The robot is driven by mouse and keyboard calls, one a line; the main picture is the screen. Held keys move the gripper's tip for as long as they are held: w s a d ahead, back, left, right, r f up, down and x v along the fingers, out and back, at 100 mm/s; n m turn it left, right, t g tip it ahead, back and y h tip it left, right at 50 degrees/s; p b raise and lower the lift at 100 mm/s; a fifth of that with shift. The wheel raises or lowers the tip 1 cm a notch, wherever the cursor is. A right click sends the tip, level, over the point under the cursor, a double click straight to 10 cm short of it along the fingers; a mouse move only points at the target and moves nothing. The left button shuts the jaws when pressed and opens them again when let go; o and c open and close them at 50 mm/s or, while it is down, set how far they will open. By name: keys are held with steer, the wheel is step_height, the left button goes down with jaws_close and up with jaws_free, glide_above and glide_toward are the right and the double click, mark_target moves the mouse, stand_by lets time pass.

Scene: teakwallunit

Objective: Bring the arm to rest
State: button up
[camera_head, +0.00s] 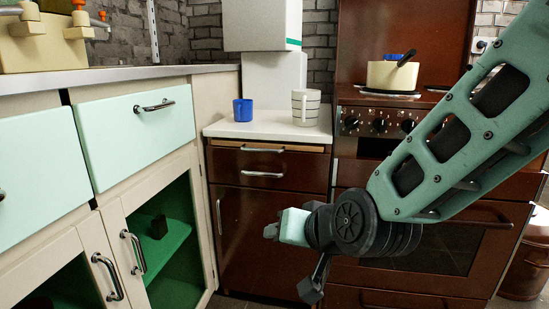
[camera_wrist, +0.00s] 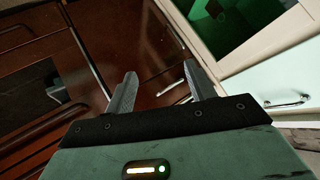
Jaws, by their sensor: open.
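My arm (camera_head: 465,125) reaches in from the right side of the head view, bent at a dark joint in front of the brown oven. My gripper (camera_head: 271,231) points left in front of the brown cabinet and is apart from it. In the wrist view the two fingers of my gripper (camera_wrist: 160,88) stand apart with nothing between them. The brown cabinet front (camera_wrist: 140,35) shows beyond the fingertips.
A blue cup (camera_head: 243,110) and a striped mug (camera_head: 306,108) stand on the white counter (camera_head: 265,131). A pot (camera_head: 391,76) sits on the stove. Pale green drawers (camera_head: 138,132) and a glass-door cabinet (camera_head: 165,235) line the left. Handles stick out from several fronts.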

steer(key=s+d+f+n+g+h, duration=0.1)
steer(key=s+d+n+g+h, duration=0.2)
steer(key=s, duration=0.4)
steer(key=s+d+n+g+p, duration=0.1)
steer(key=s+d+n+g, duration=0.15)
steer(key=s+d, duration=0.4)
steer(key=s+d+f+n+g+h, duration=0.15)
steer(key=s+g, duration=0.25)
steer(key=s, duration=0.4)
step_height(320, 180, up, 39)
steer(key=p, duration=3.8)
steer(key=shift+f, duration=0.2)
steer(key=shift+d, duration=0.1)
